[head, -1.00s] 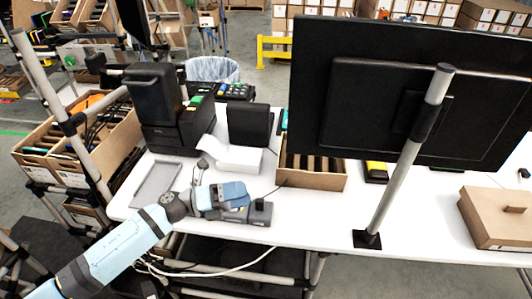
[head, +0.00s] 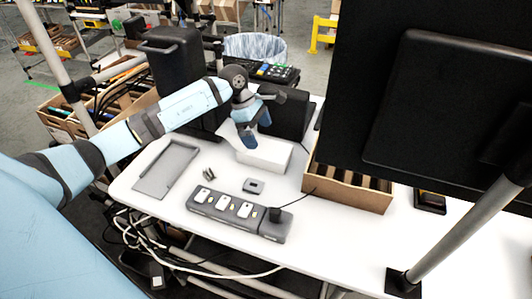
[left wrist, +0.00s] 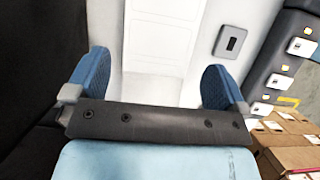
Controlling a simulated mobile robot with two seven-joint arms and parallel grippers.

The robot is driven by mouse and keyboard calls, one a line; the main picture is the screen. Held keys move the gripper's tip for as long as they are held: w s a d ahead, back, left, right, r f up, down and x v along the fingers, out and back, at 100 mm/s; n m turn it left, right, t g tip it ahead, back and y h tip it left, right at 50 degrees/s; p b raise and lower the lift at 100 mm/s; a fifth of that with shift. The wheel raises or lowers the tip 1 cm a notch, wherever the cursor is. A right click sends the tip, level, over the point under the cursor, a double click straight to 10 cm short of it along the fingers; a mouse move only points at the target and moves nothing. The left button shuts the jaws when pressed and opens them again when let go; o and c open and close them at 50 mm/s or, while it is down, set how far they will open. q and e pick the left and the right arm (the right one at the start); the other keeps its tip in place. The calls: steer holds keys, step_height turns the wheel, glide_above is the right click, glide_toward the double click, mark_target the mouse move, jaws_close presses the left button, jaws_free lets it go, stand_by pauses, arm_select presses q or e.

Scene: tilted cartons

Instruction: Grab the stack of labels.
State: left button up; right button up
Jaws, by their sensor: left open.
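The stack of labels (head: 268,154) is a white, fan-folded paper block on the white table, in front of the black label printer. In the left wrist view the white labels (left wrist: 158,42) lie beyond and between my fingers. My left gripper (head: 255,134) hangs over the stack, pointing down. It is open, with its two blue fingers apart in the left wrist view (left wrist: 156,80), and nothing is held. I cannot tell whether the fingertips touch the paper. The arm hides part of the printer and the back of the stack. My right gripper does not show.
A grey power strip (head: 238,215) lies along the table's front edge, with a small grey device (head: 254,186) behind it. A grey tray (head: 167,170) lies at left. A cardboard box (head: 345,188) and a large black monitor (head: 450,110) stand at right.

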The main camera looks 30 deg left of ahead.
mark_target(265, 148)
arm_select(q)
steer(key=shift+x, duration=1.2)
steer(key=x, duration=0.3)
steer(key=shift+s+f+p, duration=0.1)
steer(key=shift+f+p, duration=0.2)
steer(key=shift+f, duration=0.05)
steer(key=shift+d+f, duration=0.15)
steer(key=shift+f, duration=0.4)
steer(key=c, duration=0.8)
steer(key=shift+r, duration=0.1)
